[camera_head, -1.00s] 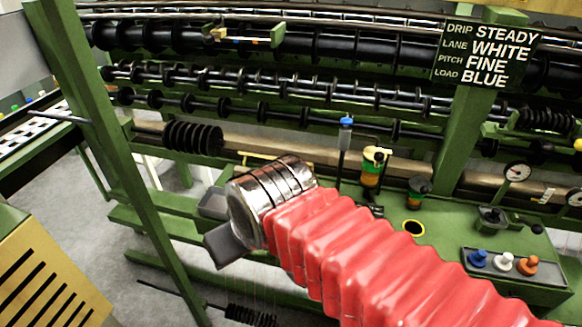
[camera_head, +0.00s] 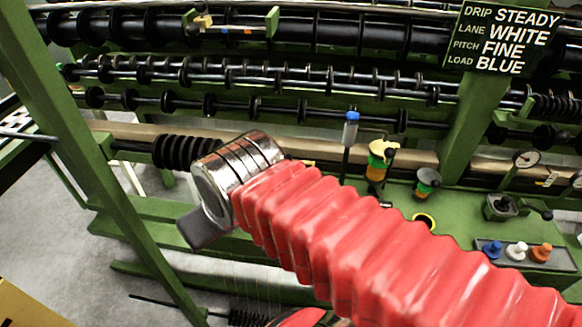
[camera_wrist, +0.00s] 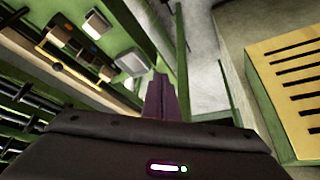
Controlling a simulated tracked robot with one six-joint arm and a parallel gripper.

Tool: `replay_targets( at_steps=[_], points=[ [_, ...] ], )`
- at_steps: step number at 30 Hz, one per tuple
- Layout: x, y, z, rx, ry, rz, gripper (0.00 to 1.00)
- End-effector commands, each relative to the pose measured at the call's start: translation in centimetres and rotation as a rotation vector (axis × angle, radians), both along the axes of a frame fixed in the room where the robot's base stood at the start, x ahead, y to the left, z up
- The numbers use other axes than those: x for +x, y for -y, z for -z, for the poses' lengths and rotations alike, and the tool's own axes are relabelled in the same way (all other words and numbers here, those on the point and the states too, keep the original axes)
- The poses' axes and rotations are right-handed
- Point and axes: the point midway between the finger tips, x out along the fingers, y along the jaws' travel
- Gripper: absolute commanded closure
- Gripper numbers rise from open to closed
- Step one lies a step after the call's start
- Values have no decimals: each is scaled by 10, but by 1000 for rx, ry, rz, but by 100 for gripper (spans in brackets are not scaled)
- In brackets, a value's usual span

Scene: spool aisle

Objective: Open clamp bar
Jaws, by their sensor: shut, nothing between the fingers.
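My gripper (camera_head: 204,228) is the dark grey tip beyond the silver wrist and red bellows, left of centre in the head view. Its narrow fingers (camera_wrist: 161,98) are together and empty in the wrist view. I cannot tell for certain which part is the clamp bar. A yellowish fitting with a dark knob (camera_wrist: 55,66) lies on the beam at the upper left of the wrist view, apart from my fingers. In the head view my wrist and bellows hide much of the beam behind them.
A green upright (camera_head: 85,160) stands left of my gripper. Black-disc rollers (camera_head: 250,106) run behind it. A slotted yellow box (camera_wrist: 290,85) stands at right in the wrist view.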

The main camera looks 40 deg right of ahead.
Motion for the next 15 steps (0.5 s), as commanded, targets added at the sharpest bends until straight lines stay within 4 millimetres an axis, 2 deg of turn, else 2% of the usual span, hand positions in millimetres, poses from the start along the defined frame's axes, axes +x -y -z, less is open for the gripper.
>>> replay_targets(
  at_steps=[8,11,15],
  points=[
    [0,0,2,9,-10,12,100],
    [-1,2,9,40,-44,51,100],
    [-4,2,29,133,-140,170,100]
  ],
)
